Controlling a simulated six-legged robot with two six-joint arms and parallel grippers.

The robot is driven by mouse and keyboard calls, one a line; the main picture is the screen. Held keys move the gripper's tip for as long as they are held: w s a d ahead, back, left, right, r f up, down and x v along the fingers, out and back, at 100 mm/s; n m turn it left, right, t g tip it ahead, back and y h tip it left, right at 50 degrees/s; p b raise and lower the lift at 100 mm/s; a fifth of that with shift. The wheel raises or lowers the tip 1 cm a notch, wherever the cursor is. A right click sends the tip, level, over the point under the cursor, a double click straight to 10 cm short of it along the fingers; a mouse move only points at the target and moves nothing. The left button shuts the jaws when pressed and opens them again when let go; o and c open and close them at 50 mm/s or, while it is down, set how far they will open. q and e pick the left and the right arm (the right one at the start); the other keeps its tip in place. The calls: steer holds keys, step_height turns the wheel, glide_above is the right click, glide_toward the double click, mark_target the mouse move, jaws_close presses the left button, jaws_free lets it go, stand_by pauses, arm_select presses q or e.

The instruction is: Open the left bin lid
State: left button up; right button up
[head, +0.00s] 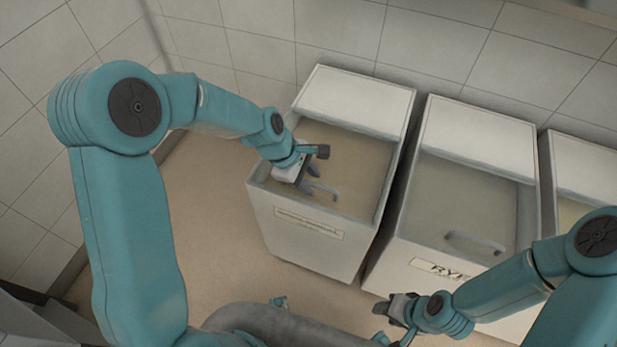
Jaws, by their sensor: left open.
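The left bin (310,245) is a white bin with a label on its front, standing against the tiled wall. Its lid (350,155) is a tan, see-through-looking panel in front of a white rear section, and it looks closed. My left gripper (322,178) is open over the front part of this lid, its dark fingers near the front edge. The handle there is hard to tell apart from the fingers, and I cannot tell whether they touch it. My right gripper (390,308) is low, in front of the middle bin; its fingers are too unclear to judge.
The middle bin (410,260), lettered "RY" with the rest hidden by my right arm, stands close to the right of the left bin; a grey handle (474,243) shows on its lid. A third bin (580,165) is partly visible at right. Brown floor (215,220) is clear at left.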

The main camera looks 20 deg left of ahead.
arm_select(q)
jaws_close()
